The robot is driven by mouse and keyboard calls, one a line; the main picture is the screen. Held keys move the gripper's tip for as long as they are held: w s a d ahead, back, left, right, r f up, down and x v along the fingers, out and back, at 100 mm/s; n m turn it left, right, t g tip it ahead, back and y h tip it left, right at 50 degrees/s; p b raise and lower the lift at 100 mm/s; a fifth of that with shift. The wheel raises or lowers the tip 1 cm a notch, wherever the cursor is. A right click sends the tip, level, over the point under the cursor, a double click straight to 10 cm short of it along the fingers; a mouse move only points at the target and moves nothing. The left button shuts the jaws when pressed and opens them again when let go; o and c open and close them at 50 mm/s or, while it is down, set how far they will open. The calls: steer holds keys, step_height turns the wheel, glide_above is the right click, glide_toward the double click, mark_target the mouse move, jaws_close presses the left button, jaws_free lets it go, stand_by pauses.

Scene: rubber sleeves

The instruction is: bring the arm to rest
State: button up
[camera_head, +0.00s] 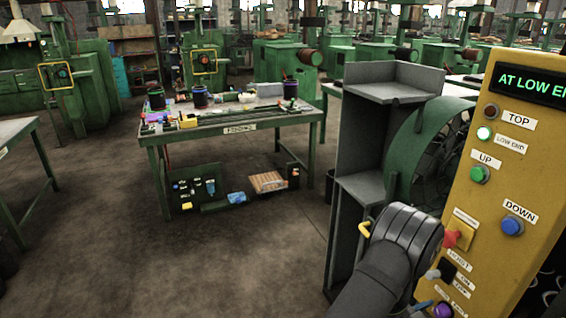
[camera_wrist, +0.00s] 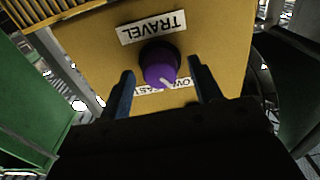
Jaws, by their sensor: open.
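My gripper (camera_wrist: 160,88) is open in the wrist view. Its two fingers stand apart on either side of a purple knob (camera_wrist: 160,62) with a white pointer mark. The knob sits on a yellow panel (camera_wrist: 222,45) under a label reading TRAVEL, which appears upside down; a second label is partly hidden behind the knob. I cannot tell whether the fingers touch the knob. In the head view my dark arm (camera_head: 385,270) reaches to the lower part of the yellow control box (camera_head: 535,165), and the purple knob (camera_head: 442,310) shows at the bottom edge. The gripper itself is mostly hidden there.
The box has a display (camera_head: 535,85) reading AT LOW EN, a lit LOW END lamp (camera_head: 484,133), a green UP button (camera_head: 480,174), a blue DOWN button (camera_head: 512,225) and a red knob (camera_head: 450,239). A grey shelf column (camera_head: 350,140) stands close left. Open floor lies left of it.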

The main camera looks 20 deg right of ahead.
steer(key=m, duration=0.6)
steer(key=shift+d, duration=0.2)
steer(key=m, duration=0.6)
steer(key=shift+a, duration=1.55)
steer(key=o, duration=0.9)
steer(key=s+f+n+g+y, duration=0.35)
steer(key=s+f+n, duration=0.55)
steer(key=s+f, duration=2.2)
steer(key=shift+y, duration=0.25)
steer(key=x, duration=0.3)
steer(key=r+x, duration=0.1)
steer(key=x, duration=0.3)
steer(key=s+x, duration=0.1)
steer(key=x, duration=0.2)
steer(key=shift+s+d+r, duration=0.15)
steer(key=shift+d, duration=0.1)
